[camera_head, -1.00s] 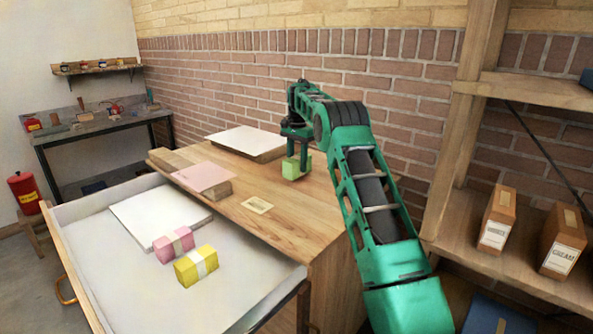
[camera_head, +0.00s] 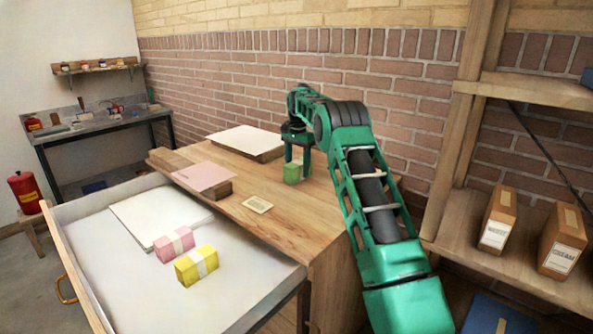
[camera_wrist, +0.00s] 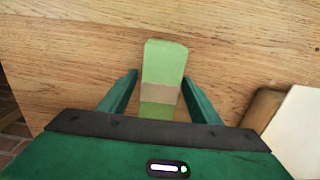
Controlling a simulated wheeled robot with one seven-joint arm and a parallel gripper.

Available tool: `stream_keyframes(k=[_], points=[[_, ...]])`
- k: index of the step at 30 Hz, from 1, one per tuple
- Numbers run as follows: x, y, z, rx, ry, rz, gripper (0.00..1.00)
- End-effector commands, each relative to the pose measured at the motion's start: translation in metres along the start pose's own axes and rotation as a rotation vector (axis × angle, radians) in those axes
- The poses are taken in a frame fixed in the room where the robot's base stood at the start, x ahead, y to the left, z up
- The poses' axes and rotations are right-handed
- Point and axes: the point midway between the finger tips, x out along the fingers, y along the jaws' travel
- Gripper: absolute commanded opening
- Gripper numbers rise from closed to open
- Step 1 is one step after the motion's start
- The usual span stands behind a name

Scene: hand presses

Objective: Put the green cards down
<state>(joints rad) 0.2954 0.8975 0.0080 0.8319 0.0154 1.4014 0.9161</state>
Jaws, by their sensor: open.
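The green cards (camera_head: 291,172) are a small banded block on the wooden cabinet top, near its back right part. They also show in the wrist view (camera_wrist: 165,64), with a tan band around them. My gripper (camera_head: 296,166) is right at the cards from above. In the wrist view my gripper (camera_wrist: 162,85) is open, with one finger on each side of the cards and a gap on both sides. The near end of the cards is partly hidden by the gripper body.
The wooden top (camera_head: 300,222) also bears a white sheet stack (camera_head: 246,139), pink sheets (camera_head: 203,176) and a small cream card (camera_head: 258,204). An open drawer (camera_head: 235,291) holds pink cards (camera_head: 174,244), yellow cards (camera_head: 196,264) and white sheets (camera_head: 150,212). A brick wall stands behind.

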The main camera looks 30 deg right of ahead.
Motion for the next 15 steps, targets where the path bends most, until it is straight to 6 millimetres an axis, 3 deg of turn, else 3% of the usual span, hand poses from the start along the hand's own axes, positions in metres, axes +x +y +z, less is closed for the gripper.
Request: stream_keyframes(k=[10,15], points=[[-0.052,-0.001,-0.001,0.001,0.002,-0.002,0.58],[-0.067,-0.001,-0.001,-0.001,0.001,0.0,0.58]])
